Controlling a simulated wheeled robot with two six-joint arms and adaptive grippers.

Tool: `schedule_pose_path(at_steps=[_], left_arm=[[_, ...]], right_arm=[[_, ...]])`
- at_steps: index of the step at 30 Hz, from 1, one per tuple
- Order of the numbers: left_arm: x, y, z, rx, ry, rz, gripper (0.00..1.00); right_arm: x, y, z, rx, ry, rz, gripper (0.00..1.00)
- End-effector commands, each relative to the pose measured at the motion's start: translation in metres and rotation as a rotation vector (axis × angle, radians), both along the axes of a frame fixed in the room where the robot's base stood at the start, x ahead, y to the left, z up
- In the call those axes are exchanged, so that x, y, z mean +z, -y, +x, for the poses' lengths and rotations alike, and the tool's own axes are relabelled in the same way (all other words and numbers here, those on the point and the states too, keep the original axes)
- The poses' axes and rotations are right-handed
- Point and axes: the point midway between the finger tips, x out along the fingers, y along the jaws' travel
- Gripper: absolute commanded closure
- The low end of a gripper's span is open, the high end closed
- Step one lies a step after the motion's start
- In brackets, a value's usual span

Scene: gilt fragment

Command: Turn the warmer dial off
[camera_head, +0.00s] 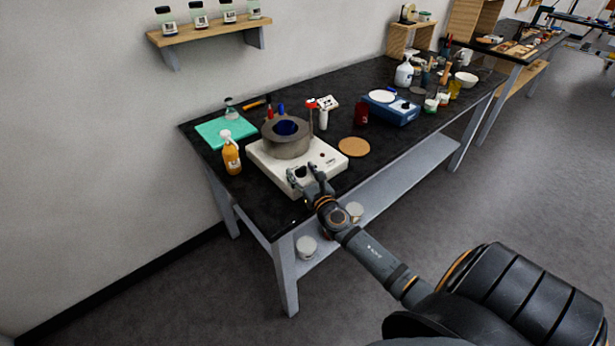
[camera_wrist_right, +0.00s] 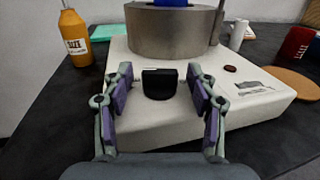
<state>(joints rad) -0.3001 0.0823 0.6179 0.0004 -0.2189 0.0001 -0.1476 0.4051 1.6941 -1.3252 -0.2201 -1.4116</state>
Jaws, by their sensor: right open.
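The warmer (camera_head: 262,158) is a white box with a round grey metal pot holder on top, standing on the black bench. Its dial (camera_wrist_right: 159,84) is a black knob on the front, centred in the right wrist view. My right gripper (camera_head: 306,170) is at the warmer's front. In the right wrist view my right gripper (camera_wrist_right: 160,92) is open, with one finger on each side of the dial and visible gaps between. The dial's setting marks cannot be read. My left gripper is not in view.
An orange bottle (camera_head: 231,153) stands left of the warmer, by a green mat (camera_head: 218,131). A cork disc (camera_head: 354,147) lies to the right. A small red button (camera_wrist_right: 230,69) sits on the warmer, right of the dial. A blue scale (camera_head: 390,110) stands farther back.

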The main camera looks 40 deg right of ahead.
Motion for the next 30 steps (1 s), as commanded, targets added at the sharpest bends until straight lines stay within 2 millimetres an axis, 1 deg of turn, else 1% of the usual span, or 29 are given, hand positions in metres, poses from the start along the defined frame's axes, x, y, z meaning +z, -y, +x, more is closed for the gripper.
schedule_pose_path(at_steps=[6, 9, 13, 15, 18, 30], left_arm=[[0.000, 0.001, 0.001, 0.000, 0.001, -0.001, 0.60], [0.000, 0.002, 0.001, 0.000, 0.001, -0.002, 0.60], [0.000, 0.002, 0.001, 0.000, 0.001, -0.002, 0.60], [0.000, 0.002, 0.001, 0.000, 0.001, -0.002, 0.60], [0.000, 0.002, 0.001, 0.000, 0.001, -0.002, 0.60], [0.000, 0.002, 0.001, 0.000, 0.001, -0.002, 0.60]], right_arm=[[-0.002, -0.009, -0.052, 0.003, -0.006, -0.003, 0.42], [-0.002, -0.013, -0.075, 0.004, -0.006, -0.003, 0.42], [-0.001, -0.017, -0.096, 0.002, -0.004, -0.002, 0.42], [-0.001, -0.018, -0.103, 0.002, -0.003, -0.001, 0.42], [0.000, -0.019, -0.108, 0.001, -0.001, 0.000, 0.42], [0.000, -0.019, -0.108, 0.001, -0.001, 0.000, 0.42]])
